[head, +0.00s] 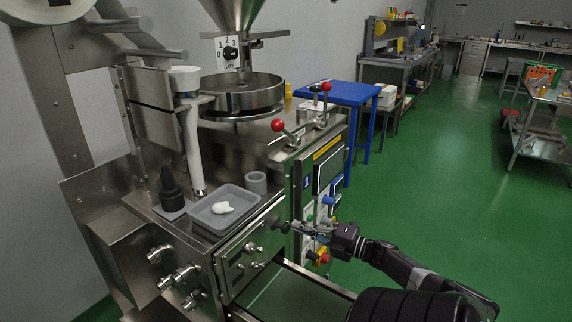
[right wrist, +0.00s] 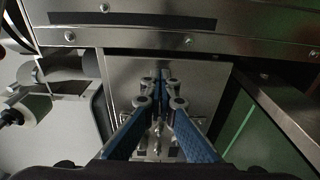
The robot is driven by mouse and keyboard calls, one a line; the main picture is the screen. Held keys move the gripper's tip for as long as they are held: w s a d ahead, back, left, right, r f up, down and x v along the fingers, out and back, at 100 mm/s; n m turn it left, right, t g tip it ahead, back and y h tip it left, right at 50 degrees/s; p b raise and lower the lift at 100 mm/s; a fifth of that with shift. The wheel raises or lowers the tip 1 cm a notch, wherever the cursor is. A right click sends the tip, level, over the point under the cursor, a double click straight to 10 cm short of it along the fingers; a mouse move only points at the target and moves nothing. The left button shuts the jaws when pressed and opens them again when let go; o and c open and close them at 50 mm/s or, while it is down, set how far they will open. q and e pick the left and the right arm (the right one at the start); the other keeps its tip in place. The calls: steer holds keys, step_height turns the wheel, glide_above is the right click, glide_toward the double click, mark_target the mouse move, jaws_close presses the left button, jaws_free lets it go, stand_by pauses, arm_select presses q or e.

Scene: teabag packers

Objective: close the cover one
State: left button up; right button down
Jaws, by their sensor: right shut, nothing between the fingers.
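A steel front panel (head: 250,256) with knobs and fittings sits on the machine below the grey tray; I take it to be the cover, but I cannot tell for sure. I cannot tell whether it stands ajar. My right gripper (head: 292,228) is beside the panel's upper right corner, near a dark knob there. In the right wrist view its blue-padded fingers (right wrist: 160,82) are shut with nothing between them, in front of a flat steel plate (right wrist: 205,92). Whether the fingertips touch it is unclear. My left gripper is not in view.
A grey tray (head: 247,222) with a white item and a dark bottle (head: 171,188) stand on the machine's ledge. Red-knobbed levers (head: 279,126) and a control panel (head: 328,172) are close by. A blue table (head: 345,93) stands behind. The green floor (head: 450,190) at right is clear.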

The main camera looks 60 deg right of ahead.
steer(key=s, duration=1.2)
steer(key=shift+d, duration=0.35)
